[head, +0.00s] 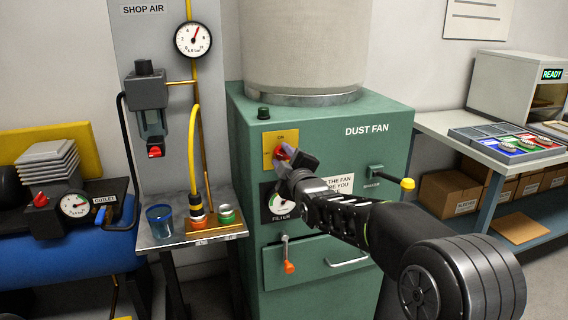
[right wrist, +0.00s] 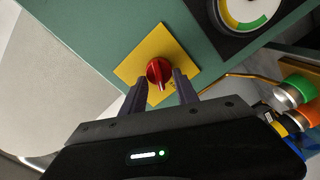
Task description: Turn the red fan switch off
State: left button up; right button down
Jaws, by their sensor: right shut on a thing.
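The red fan switch (head: 281,153) is a round knob on a yellow plate (head: 270,139) on the front of the green dust fan cabinet (head: 388,151). The plate reads "ON" above the knob; a mark at its left is too small to read. My right gripper (head: 288,157) is at the knob, its fingers partly covering it. In the right wrist view the red knob (right wrist: 158,70) lies between the two dark fingers of my right gripper (right wrist: 160,79), which is shut on it. There its ridge points down toward my gripper. My left gripper is not in view.
Below the plate are a filter gauge (head: 276,202), an orange-tipped lever (head: 289,266) and a drawer handle (head: 347,260). A small bench (head: 165,236) with cans stands at the left.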

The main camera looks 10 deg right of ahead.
jog(key=shift+a+f+n+b, duration=0.15)
jog(key=shift+n+b, duration=0.55)
jog(key=shift+n, duration=0.75)
jog(key=shift+d+f+n+b, duration=0.1)
jog(key=shift+n+b, duration=0.6)
jog(key=shift+n, duration=0.75)
jog(key=c, duration=0.9)
grip_release()
